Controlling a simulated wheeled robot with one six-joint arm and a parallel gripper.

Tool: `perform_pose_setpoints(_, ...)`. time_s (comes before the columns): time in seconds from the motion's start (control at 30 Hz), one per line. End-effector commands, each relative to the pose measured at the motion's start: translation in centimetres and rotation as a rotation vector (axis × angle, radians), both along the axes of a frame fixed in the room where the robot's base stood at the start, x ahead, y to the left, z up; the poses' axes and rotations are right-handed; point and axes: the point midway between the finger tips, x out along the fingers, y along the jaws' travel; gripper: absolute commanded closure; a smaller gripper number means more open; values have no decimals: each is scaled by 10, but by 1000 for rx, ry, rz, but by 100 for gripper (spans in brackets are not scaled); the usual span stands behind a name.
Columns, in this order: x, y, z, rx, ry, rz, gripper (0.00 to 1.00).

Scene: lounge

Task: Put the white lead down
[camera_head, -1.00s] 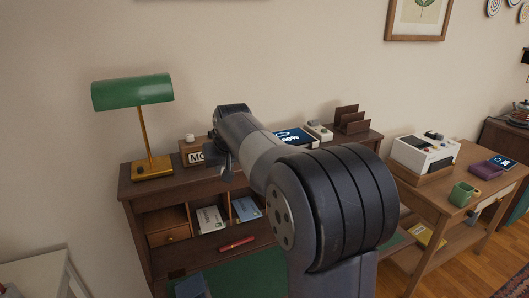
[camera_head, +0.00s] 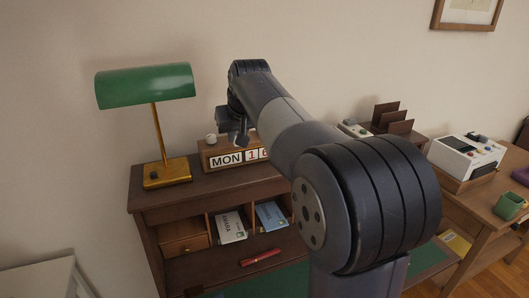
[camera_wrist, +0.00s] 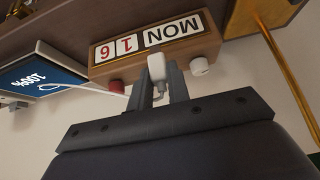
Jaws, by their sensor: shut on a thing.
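The white lead (camera_wrist: 156,67) shows in the wrist view as a white plug end between the fingertips of my gripper (camera_wrist: 159,84). My gripper is shut on it, and a thin white cable runs off to the left, towards the screen. The lead cannot be made out there. The calendar reads MON 16 and appears upside down in the wrist view (camera_wrist: 205,46), just beyond the plug. I cannot tell if they touch.
A green lamp with a brass base (camera_head: 167,173) stands on the desk top (camera_head: 205,187) at the left. A tablet showing 100% (camera_wrist: 42,80) is in the wrist view; my arm hides it in the head view. A side table with a white device (camera_head: 467,155) is at the right.

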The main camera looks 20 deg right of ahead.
Motion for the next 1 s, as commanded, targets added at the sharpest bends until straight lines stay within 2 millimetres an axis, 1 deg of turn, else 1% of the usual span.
perform_pose_setpoints(0.03,-1,0,-13,0,5,0,100)
perform_pose_setpoints(0.1,-1,0,-25,0,4,0,100)
perform_pose_setpoints(0.2,0,0,-37,0,3,0,100)
perform_pose_setpoints(0.27,0,0,-41,0,2,0,100)
perform_pose_setpoints(0.5,0,0,-73,1,4,1,100)
perform_pose_setpoints(0.6,0,0,-78,0,1,0,100)
perform_pose_setpoints(0.83,0,0,-79,0,1,0,100)
perform_pose_setpoints(0.93,0,0,-82,0,1,0,100)
perform_pose_setpoints(0.97,0,0,-81,0,1,0,81)
perform_pose_setpoints(1.0,0,0,-81,0,1,0,78)
